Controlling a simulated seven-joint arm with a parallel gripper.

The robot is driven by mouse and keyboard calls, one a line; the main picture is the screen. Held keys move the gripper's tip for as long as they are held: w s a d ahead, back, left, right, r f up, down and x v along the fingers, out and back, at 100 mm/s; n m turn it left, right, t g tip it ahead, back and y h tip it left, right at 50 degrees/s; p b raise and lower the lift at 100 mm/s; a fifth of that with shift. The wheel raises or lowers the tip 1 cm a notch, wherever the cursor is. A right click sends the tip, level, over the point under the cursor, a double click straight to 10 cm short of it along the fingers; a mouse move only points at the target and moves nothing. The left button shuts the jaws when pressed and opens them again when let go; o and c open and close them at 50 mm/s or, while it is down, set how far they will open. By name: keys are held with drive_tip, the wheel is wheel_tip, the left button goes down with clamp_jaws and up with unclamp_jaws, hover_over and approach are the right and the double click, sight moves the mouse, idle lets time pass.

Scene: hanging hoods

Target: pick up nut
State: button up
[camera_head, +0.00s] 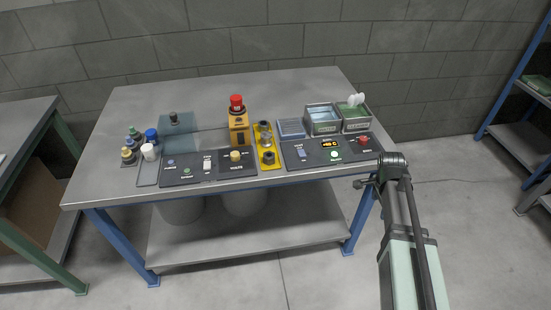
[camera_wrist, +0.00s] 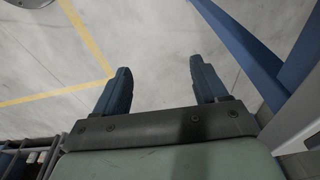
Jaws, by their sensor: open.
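A yellow holder (camera_head: 278,159) stands near the middle of the workbench with small round parts on it. A dark ring-like part (camera_head: 268,157) sits at its front end, and shiny metallic parts (camera_head: 265,138) sit behind it. The nut may be among these, but they are too small to tell for certain. My gripper shows in the wrist view (camera_wrist: 160,68), with its two blue fingers wide apart and nothing between them. It points down at bare floor, off the bench and away from the holder. No nut shows in the wrist view.
The workbench (camera_head: 130,105) carries an orange block with a red button (camera_head: 238,122), dark control panels (camera_head: 328,152), open boxes (camera_head: 323,119) and several small bottles (camera_head: 130,148) at left. A blue bench leg (camera_wrist: 245,50) is close right of my fingers.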

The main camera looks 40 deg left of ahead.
drive_tip(key=w+a+r+m+t, duration=0.1)
drive_tip(key=w+a+r+m, duration=0.1)
drive_tip(key=a+r, duration=0.7)
wheel_tip(320, 180, up, 14)
drive_tip(key=g+y, duration=0.1)
drive_tip(key=g, duration=0.1)
hover_over(269, 152)
drive_tip(key=s, duration=0.1)
drive_tip(key=f, duration=1.3)
drive_tip(key=shift+d, duration=0.4)
drive_tip(key=shift+c, duration=0.5)
drive_tip(key=c, duration=1.2)
drive_tip(key=shift+r, duration=0.15)
